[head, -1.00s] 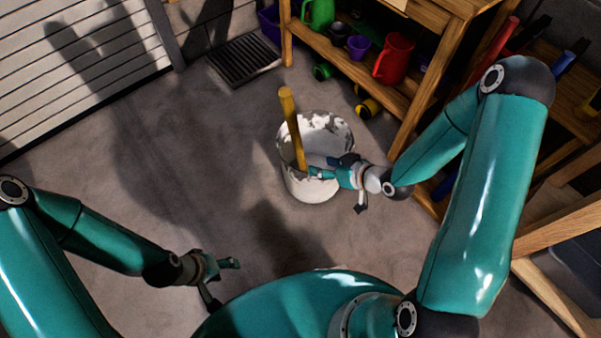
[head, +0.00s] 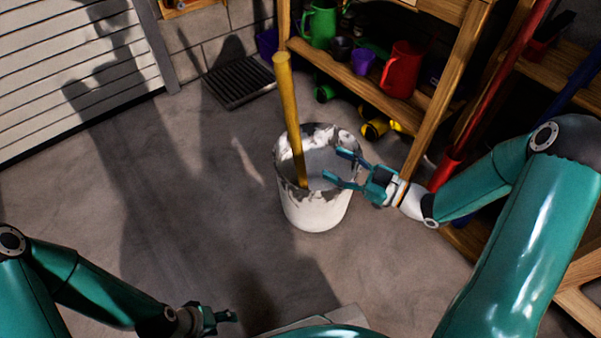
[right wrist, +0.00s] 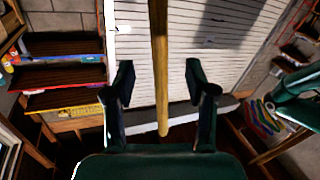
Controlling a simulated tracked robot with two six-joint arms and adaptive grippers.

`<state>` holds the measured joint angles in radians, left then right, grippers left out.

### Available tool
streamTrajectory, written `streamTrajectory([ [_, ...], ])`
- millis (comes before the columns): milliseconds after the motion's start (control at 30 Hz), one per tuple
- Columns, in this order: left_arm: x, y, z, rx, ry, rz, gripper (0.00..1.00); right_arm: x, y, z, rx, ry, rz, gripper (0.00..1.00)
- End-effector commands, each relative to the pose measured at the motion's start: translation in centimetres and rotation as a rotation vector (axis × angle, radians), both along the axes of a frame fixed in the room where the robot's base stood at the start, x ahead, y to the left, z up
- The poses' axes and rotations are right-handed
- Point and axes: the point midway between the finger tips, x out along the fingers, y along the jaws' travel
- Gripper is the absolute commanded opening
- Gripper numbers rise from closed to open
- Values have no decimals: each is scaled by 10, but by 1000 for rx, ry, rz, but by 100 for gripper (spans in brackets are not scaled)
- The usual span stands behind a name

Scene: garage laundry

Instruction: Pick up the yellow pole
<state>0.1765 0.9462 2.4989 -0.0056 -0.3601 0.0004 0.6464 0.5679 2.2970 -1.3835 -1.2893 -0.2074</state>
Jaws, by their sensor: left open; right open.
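The yellow pole (head: 289,115) stands slightly tilted in a paint-stained white bucket (head: 314,211), its top well above the rim. Its lower end is inside the bucket. My right gripper (head: 334,166) is open and empty over the bucket's right side, fingers pointing left toward the pole, with a gap between. In the right wrist view the pole (right wrist: 160,50) runs down the middle, lined up between the open fingers (right wrist: 158,85). My left gripper (head: 213,318) is open, low at the bottom edge and far from the pole.
A wooden shelf (head: 352,80) with a green can (head: 319,24), a red jug (head: 401,70) and a purple cup (head: 362,62) stands behind and right of the bucket. A dark floor grate (head: 240,83) lies at the back. Floor left of the bucket is clear.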

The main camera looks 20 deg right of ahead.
Motion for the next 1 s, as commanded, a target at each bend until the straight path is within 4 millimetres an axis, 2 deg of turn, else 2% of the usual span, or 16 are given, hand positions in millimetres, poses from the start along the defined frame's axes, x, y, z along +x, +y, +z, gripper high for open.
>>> streamTrajectory([
  [100, 0, 0, -8, 0, 0, 0, 54, 20, 19, -2, -1, -2, 6, 56],
  [300, 0, 0, -14, 0, 0, 0, 54, 43, 37, -1, 0, 1, 2, 56],
  [567, 0, 0, -20, 0, 0, 0, 54, 56, 47, -2, -1, 1, 2, 56],
  [833, 0, 0, -34, 0, 1, 0, 54, 84, 69, 0, 0, 2, 1, 56],
  [1000, 0, 0, -34, 0, 0, 0, 54, 89, 72, 1, 1, 2, -2, 56],
])
